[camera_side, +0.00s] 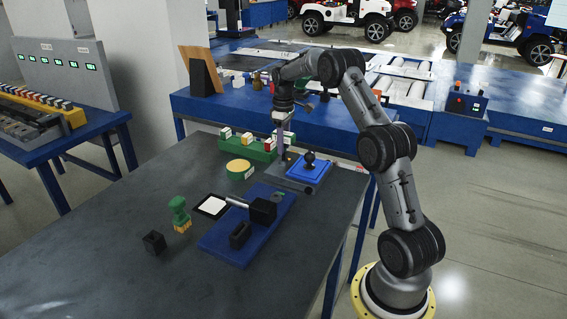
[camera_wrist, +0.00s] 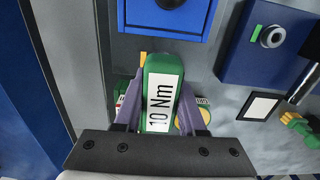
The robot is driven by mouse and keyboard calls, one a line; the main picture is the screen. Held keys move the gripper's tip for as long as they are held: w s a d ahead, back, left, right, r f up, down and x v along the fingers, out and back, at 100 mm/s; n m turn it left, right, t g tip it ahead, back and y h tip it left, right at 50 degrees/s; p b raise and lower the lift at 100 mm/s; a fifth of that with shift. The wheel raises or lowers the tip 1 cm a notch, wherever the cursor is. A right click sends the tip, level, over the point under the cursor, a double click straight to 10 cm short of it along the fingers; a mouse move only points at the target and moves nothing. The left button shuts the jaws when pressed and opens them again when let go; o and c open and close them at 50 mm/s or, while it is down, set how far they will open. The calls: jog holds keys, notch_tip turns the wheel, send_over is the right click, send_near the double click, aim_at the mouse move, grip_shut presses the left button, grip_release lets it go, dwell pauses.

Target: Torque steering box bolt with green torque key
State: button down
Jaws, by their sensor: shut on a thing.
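My gripper (camera_side: 281,150) is over the back of the dark table, by the green rack (camera_side: 258,150). In the wrist view its purple fingers (camera_wrist: 160,115) are shut on a green torque key (camera_wrist: 152,65) with a white "10 Nm" label. The key's lower end is hidden in that view. The steering box (camera_side: 262,210), a black block with a silver rod, sits on a blue fixture plate (camera_side: 220,238), to the front left of my gripper and apart from it. A round silver bolt-like part (camera_wrist: 272,37) shows on that plate in the wrist view.
A blue pad with a black ball knob (camera_side: 308,165) stands close to the right of my gripper. The table's front left is clear.

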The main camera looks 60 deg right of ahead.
jog(key=shift+f, duration=0.25)
jog(key=shift+m, duration=1)
jog(key=shift+s+n, duration=0.1)
jog(key=shift+n, duration=0.2)
jog(key=shift+r, duration=0.15)
jog(key=shift+r, duration=1.6)
jog(key=shift+r, duration=2)
